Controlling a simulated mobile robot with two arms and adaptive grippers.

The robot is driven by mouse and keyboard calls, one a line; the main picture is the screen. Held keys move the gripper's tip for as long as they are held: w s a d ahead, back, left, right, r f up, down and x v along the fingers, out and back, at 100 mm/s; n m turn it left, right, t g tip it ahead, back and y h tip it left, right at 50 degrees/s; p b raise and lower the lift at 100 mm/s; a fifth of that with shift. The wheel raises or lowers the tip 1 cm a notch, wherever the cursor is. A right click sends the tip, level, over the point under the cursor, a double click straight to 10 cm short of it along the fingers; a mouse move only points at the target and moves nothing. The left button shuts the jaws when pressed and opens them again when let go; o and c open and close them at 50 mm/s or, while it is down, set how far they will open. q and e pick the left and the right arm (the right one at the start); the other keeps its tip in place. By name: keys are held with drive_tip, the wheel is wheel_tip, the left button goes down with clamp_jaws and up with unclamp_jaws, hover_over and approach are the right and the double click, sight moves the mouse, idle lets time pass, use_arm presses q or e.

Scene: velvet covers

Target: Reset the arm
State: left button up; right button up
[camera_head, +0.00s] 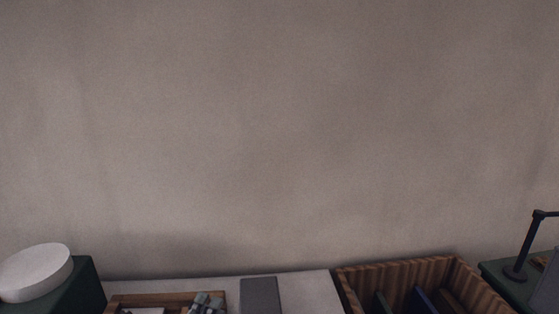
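No arm of mine shows clearly in the head view. A small grey-green shape with paler ends (205,303) shows at the bottom edge, over the right part of a shallow wooden tray (160,299). It may be part of my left gripper or something lying in the tray; I cannot tell which. No fingertips can be made out, so open or shut does not show. My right gripper is not in view.
A pale table (310,288) runs along the bottom before a bare wall. A dark grey flat block (260,295) stands mid-table. A wooden crate (400,272) holds upright dark items. A white round object (36,272) sits on a green box (84,288). A dark lamp (527,245) stands right.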

use_arm(q)
drive_tip(key=s+d+f+m+g+h, duration=0.1)
drive_tip(key=s+d+f+m+g, duration=0.15)
drive_tip(key=f+m+g, duration=0.35)
drive_tip(key=s+d+f+m+g, duration=0.15)
drive_tip(key=s+f+m, duration=0.25)
drive_tip(key=f, duration=0.4)
drive_tip(key=s+a+f+m+g+y, duration=0.55)
drive_tip(key=s+a+f+g, duration=0.35)
drive_tip(key=s+a+f, duration=0.5)
wheel_tip(320, 180, down, 35)
drive_tip(key=s+d+g+b, duration=0.1)
drive_tip(key=s+d+b, duration=0.15)
drive_tip(key=b, duration=0.95)
drive_tip(key=s+a+f+b, duration=0.1)
drive_tip(key=s+f+b, duration=0.4)
drive_tip(key=f, duration=0.8)
drive_tip(key=s+a+f+g+y+b, duration=0.1)
drive_tip(key=s+f+b, duration=0.4)
drive_tip(key=s+f, duration=0.6)
wheel_tip(320, 180, down, 3)
drive_tip(key=shift+s+a+r, duration=0.1)
drive_tip(key=shift+s+a, duration=0.2)
drive_tip(key=shift+a, duration=0.1)
